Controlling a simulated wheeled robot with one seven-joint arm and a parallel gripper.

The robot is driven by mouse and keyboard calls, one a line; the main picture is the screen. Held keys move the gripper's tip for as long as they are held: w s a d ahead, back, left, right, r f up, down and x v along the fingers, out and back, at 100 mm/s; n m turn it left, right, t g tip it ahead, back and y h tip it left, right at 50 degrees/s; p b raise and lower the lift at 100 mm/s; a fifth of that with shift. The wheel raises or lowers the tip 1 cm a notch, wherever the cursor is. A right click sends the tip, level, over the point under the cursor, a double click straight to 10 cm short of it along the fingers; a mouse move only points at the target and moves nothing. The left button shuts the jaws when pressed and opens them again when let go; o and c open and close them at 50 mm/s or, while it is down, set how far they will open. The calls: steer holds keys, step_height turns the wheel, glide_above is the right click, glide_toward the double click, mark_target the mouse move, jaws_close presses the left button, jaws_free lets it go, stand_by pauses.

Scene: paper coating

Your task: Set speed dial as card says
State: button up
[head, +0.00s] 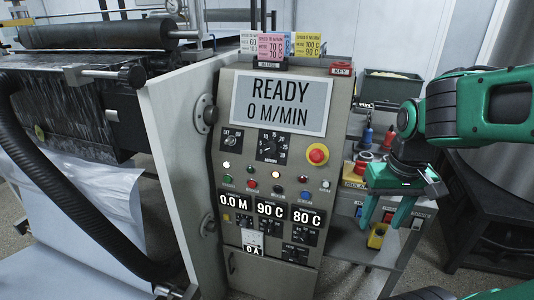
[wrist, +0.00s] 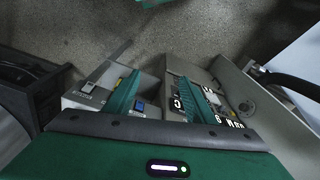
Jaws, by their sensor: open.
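The speed dial (head: 270,146) is a black knob on a dark scale plate numbered up to 30, below the large display in the head view. Its exact pointer setting is too small to read. The display (head: 281,103) reads READY, 0 M/MIN. Several coloured cards stand on top of the cabinet: a pink card (head: 271,46) with 70 C twice and a yellow card (head: 307,45) with 100 C and 90 C. Their speed lines are too small to read surely. My gripper (head: 386,211) is open and empty, pointing down right of the panel; its fingers also show in the wrist view (wrist: 158,92).
A red emergency stop (head: 317,154) sits right of the dial, with a smaller knob (head: 232,140) on its left. Lamps, buttons and readouts of 0.0 M, 90 C and 80 C lie below. A cluttered side cart (head: 347,225) stands under my gripper. The coating rollers (head: 100,34) are at left.

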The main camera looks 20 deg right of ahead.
steer(key=w+a+f+n+t, duration=0.15)
steer(key=w+a+n, duration=0.25)
steer(key=w+a, duration=0.4)
steer(key=n+t+h, duration=1.1)
steer(key=n, duration=1.7)
glide_toward(270, 149)
steer(key=x, duration=0.8)
steer(key=shift+w+f, duration=0.1)
steer(key=shift+w, duration=0.05)
